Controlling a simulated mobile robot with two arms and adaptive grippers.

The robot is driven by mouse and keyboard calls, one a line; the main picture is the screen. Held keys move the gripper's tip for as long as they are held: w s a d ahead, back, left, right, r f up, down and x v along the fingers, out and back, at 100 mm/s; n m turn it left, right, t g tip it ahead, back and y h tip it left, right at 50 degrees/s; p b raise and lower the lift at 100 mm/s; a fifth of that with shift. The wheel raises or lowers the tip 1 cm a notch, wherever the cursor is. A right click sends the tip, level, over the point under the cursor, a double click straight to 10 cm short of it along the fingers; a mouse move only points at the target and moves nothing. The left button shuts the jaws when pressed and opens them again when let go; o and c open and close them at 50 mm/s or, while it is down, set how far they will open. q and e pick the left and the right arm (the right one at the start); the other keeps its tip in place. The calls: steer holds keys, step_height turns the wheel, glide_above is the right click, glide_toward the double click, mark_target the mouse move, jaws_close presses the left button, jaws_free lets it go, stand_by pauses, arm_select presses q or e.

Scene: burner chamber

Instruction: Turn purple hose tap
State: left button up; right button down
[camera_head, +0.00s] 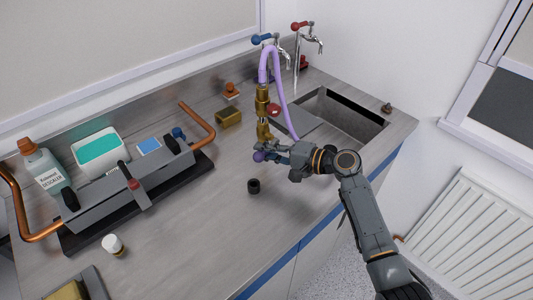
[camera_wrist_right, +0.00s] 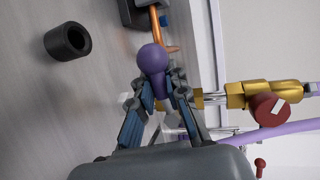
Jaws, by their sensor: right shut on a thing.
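The purple hose (camera_head: 269,62) loops up from a brass fitting (camera_head: 262,103) on the counter, left of the sink. The purple tap handle (camera_head: 259,156) with its round knob is low on this fitting, towards the front. My right gripper (camera_head: 272,152) reaches in from the right at the handle. In the right wrist view the purple handle (camera_wrist_right: 152,60) sits between the two fingers (camera_wrist_right: 157,92), which are shut on it. The brass fitting (camera_wrist_right: 255,95) and part of the purple hose (camera_wrist_right: 280,132) show to the right there. My left gripper is not in view.
A black ring (camera_head: 254,186) stands on the counter near the gripper; it also shows in the right wrist view (camera_wrist_right: 68,42). The sink (camera_head: 340,118) is behind my right arm. A grey device with copper pipes (camera_head: 130,190) and a descaler bottle (camera_head: 45,168) stand left.

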steer(key=shift+s+a+f+m, duration=0.2)
steer(key=shift+s+f+m, duration=0.1)
steer(key=shift+m, duration=0.1)
steer(key=shift+r+g+y, duration=0.15)
steer(key=shift+g+y, duration=0.15)
steer(key=shift+y, duration=0.1)
steer(key=c, duration=1.2)
jaws_free()
steer(key=shift+r, duration=0.35)
steer(key=shift+s+d, duration=0.1)
steer(key=shift+d, duration=0.4)
steer(key=v, duration=1.1)
steer(key=shift+s+a+r, duration=0.1)
steer(key=shift+s+a, duration=0.05)
steer(key=shift+s, duration=0.1)
